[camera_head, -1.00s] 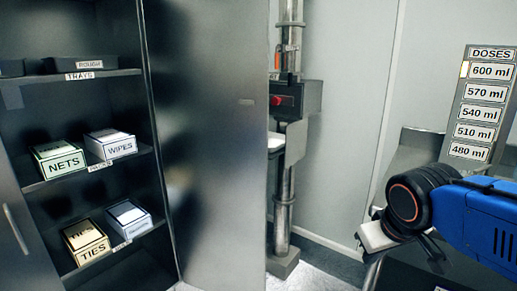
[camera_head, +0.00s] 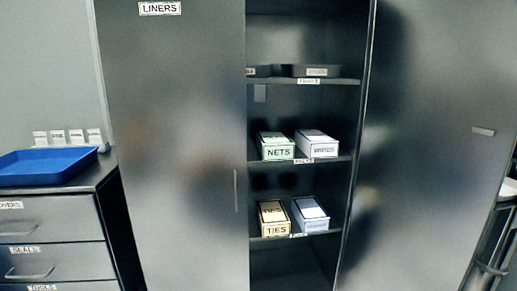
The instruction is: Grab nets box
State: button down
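The nets box (camera_head: 277,147) is a white and green box with a "NETS" label on its front. It sits on the middle shelf of the open dark cabinet, at the left end of the visible part. The wipes box (camera_head: 318,145) stands close to its right on the same shelf. My gripper is not in view now, so I cannot see whether it is open or shut.
Below, the ties box (camera_head: 273,219) and another box (camera_head: 310,214) sit on a lower shelf. Dark trays (camera_head: 310,70) lie above. The left door (camera_head: 170,150) is shut and the right door (camera_head: 440,150) stands open. A blue tray (camera_head: 45,166) tops the drawers at left.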

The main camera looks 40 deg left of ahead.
aim_at(271, 145)
jog(key=u, duration=1.4)
